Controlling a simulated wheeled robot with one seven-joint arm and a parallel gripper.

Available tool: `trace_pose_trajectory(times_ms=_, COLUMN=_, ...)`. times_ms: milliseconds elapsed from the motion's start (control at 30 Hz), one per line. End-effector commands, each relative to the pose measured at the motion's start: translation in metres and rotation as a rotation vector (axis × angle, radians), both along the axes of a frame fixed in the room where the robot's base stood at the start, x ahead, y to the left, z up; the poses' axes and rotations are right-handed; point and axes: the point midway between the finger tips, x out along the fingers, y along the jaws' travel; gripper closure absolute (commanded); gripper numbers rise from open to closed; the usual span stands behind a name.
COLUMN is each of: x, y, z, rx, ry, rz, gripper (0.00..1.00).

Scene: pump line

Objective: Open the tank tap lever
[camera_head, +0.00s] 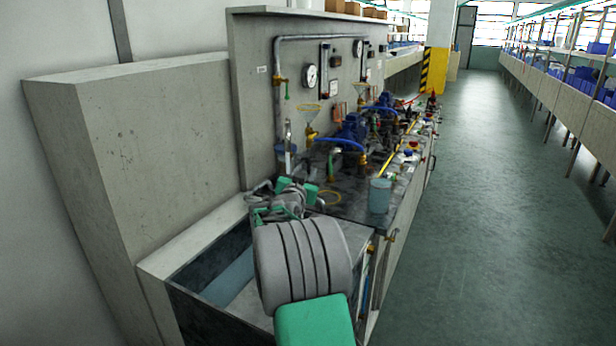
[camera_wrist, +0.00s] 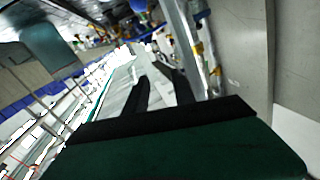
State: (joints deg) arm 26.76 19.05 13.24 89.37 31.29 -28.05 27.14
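I cannot tell for sure which fitting is the tank tap. In the head view, a brass valve with a hanging green lever (camera_head: 287,90) sits on the grey pipe (camera_head: 275,55) at the back panel. A small brass tap (camera_head: 391,236) is on the front right side of the bench, past my arm. In the wrist view, my gripper (camera_wrist: 160,76) has two dark fingers apart, with nothing between them. The pipe with brass fittings (camera_wrist: 198,49) runs just right of the fingers. In the head view my arm hides part of the bench, and my fingers are not clear.
An open tank with water (camera_head: 232,278) lies below and left of my arm. A translucent bluish beaker (camera_head: 380,196) stands near the bench's front edge. Blue pumps (camera_head: 352,130) and gauges (camera_head: 311,76) are farther back. The floor aisle (camera_head: 480,200) on the right is clear.

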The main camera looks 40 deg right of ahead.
Motion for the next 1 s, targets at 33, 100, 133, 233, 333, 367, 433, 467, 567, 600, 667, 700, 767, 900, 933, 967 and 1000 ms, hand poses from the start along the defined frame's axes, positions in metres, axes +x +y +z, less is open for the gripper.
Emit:
trace_pose_trajectory(times_ms=33, x=-0.01, y=0.008, z=0.003, rx=0.001, ry=0.002, rz=0.001, gripper=0.69)
trace_pose_trajectory(times_ms=100, x=-0.024, y=0.018, z=0.012, rx=0.0, ry=0.0, rz=0.002, gripper=0.69)
trace_pose_trajectory(times_ms=133, x=-0.029, y=0.022, z=0.014, rx=0.0, ry=0.0, rz=0.002, gripper=0.69)
trace_pose_trajectory(times_ms=233, x=-0.046, y=0.034, z=0.022, rx=0.001, ry=0.002, rz=0.001, gripper=0.69)
trace_pose_trajectory(times_ms=333, x=-0.056, y=0.042, z=0.028, rx=0.0, ry=0.001, rz=0.001, gripper=0.69)
trace_pose_trajectory(times_ms=367, x=-0.059, y=0.043, z=0.029, rx=0.001, ry=0.002, rz=0.001, gripper=0.69)
trace_pose_trajectory(times_ms=433, x=-0.062, y=0.045, z=0.031, rx=0.001, ry=0.002, rz=0.0, gripper=0.69)
trace_pose_trajectory(times_ms=467, x=-0.062, y=0.046, z=0.031, rx=0.001, ry=0.003, rz=0.001, gripper=0.69)
trace_pose_trajectory(times_ms=567, x=-0.063, y=0.046, z=0.031, rx=0.001, ry=0.003, rz=0.001, gripper=0.69)
trace_pose_trajectory(times_ms=600, x=-0.063, y=0.046, z=0.031, rx=0.001, ry=0.003, rz=0.001, gripper=0.69)
trace_pose_trajectory(times_ms=667, x=-0.063, y=0.046, z=0.031, rx=0.001, ry=0.003, rz=0.001, gripper=0.69)
trace_pose_trajectory(times_ms=700, x=-0.062, y=0.046, z=0.031, rx=0.001, ry=0.003, rz=0.002, gripper=0.71)
trace_pose_trajectory(times_ms=767, x=-0.058, y=0.052, z=0.029, rx=0.002, ry=0.003, rz=0.013, gripper=0.76)
trace_pose_trajectory(times_ms=900, x=-0.019, y=0.092, z=-0.024, rx=0.027, ry=0.065, rz=0.096, gripper=0.88)
trace_pose_trajectory(times_ms=933, x=-0.008, y=0.104, z=-0.044, rx=0.036, ry=0.091, rz=0.119, gripper=0.9)
trace_pose_trajectory(times_ms=967, x=0.004, y=0.117, z=-0.063, rx=0.043, ry=0.114, rz=0.143, gripper=0.93)
trace_pose_trajectory(times_ms=1000, x=0.023, y=0.136, z=-0.087, rx=0.05, ry=0.14, rz=0.179, gripper=0.96)
